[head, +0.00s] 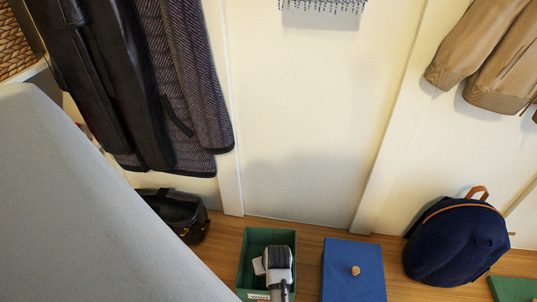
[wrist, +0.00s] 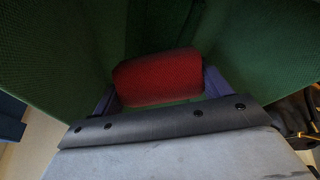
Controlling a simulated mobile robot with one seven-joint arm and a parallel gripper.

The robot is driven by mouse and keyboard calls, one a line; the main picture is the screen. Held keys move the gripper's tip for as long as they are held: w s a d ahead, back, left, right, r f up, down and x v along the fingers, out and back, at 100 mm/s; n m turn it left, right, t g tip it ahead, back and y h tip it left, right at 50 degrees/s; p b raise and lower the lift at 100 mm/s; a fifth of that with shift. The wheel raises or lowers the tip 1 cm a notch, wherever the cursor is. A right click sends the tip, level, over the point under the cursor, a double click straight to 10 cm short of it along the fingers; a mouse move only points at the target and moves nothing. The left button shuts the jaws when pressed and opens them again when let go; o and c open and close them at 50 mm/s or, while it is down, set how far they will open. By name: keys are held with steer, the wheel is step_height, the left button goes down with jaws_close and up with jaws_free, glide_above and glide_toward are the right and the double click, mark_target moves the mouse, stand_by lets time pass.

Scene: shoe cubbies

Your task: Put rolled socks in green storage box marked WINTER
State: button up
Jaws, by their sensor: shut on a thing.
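The green storage box (head: 244,262) stands on the wooden floor at the bottom centre of the head view, with a white label (head: 258,297) on its near side, too small to read fully. My gripper (wrist: 160,88) is over or in the box, seen from above in the head view. In the wrist view its fingers are shut on a red roll (wrist: 157,76), which looks like the rolled socks, and the box's green walls (wrist: 55,45) surround it. I cannot tell whether the roll touches the box floor. In the head view the roll is hidden by my gripper.
A blue lidded box (head: 353,272) with a wooden knob stands to the right of the green box. A navy backpack (head: 457,243) is farther right, and a black bag (head: 176,212) is at left. Dark coats (head: 150,80) hang above. A bare floor gap separates the two boxes.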

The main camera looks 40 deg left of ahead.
steer(key=shift+f, duration=0.2)
steer(key=shift+f, duration=0.55)
steer(key=o, duration=1)
steer(key=shift+c, duration=0.2)
